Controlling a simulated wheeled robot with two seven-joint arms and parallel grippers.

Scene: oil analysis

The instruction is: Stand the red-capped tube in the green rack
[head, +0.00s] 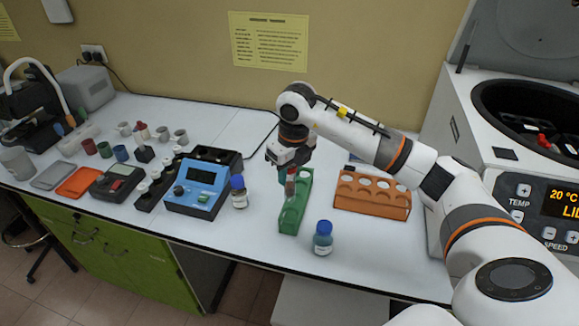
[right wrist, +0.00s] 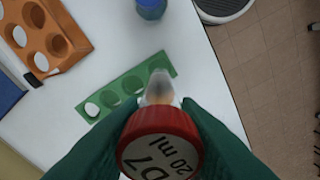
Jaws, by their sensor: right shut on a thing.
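The red-capped tube (right wrist: 158,150) is upright or nearly so in my right gripper (head: 289,170), with its cap marked "D7 20 ml" facing the right wrist camera. In that view the two dark green fingers close on it from both sides. Its clear body (head: 289,190) shows over the green rack (head: 290,226) in the head view. In the right wrist view its lower end overlaps the rack (right wrist: 122,91). I cannot tell whether the tip is inside a hole. Several rack holes are visible beside it. My left gripper is not in view.
An orange rack (head: 372,204) stands just right of the green one. A blue-capped bottle (head: 323,240) stands close in front, another (head: 238,192) to the left by a blue device (head: 196,188). A large centrifuge (head: 470,130) fills the right side.

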